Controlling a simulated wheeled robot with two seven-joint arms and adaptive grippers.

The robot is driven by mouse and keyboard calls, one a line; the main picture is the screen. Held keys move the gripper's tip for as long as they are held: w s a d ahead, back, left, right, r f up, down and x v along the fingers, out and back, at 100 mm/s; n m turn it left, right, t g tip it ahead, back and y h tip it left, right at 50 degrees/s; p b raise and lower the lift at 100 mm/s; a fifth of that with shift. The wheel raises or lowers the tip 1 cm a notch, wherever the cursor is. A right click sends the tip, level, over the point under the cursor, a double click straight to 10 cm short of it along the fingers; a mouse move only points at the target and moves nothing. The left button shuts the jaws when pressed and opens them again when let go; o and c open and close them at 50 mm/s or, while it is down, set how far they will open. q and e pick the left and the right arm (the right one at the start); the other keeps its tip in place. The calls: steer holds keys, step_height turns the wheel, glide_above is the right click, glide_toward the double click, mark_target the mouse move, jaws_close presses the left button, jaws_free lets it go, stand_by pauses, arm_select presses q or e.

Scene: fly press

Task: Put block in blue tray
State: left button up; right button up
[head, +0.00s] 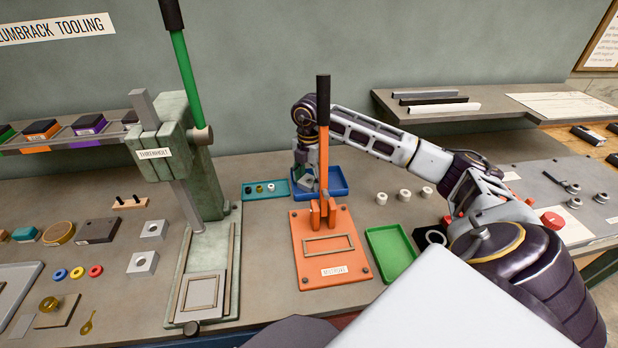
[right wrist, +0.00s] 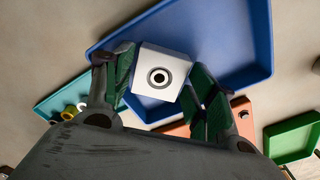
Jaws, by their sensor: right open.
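The block (right wrist: 160,73) is pale with a dark-ringed round hole in its face. It shows between the fingers of my right gripper (right wrist: 163,88) in the right wrist view, with the blue tray (right wrist: 232,35) behind it. The right gripper is open, its fingers on either side of the block. In the head view the right gripper (head: 307,172) points down over the left part of the blue tray (head: 335,190), and the block (head: 305,184) shows under it, within the tray's outline. Whether it rests on the tray floor I cannot tell. My left gripper is not in view.
An orange press (head: 322,262) with an upright lever stands just in front of the blue tray. A teal tray (head: 251,192) with small parts lies to its left, a green tray (head: 390,250) to the front right. A tall green press (head: 178,150) stands further left.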

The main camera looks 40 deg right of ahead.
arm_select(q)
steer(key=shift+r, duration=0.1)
arm_select(e)
steer(key=shift+r, duration=0.15)
step_height(320, 180, up, 6)
steer(key=shift+f, duration=0.1)
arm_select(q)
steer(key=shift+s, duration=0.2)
arm_select(e)
step_height(320, 180, up, 6)
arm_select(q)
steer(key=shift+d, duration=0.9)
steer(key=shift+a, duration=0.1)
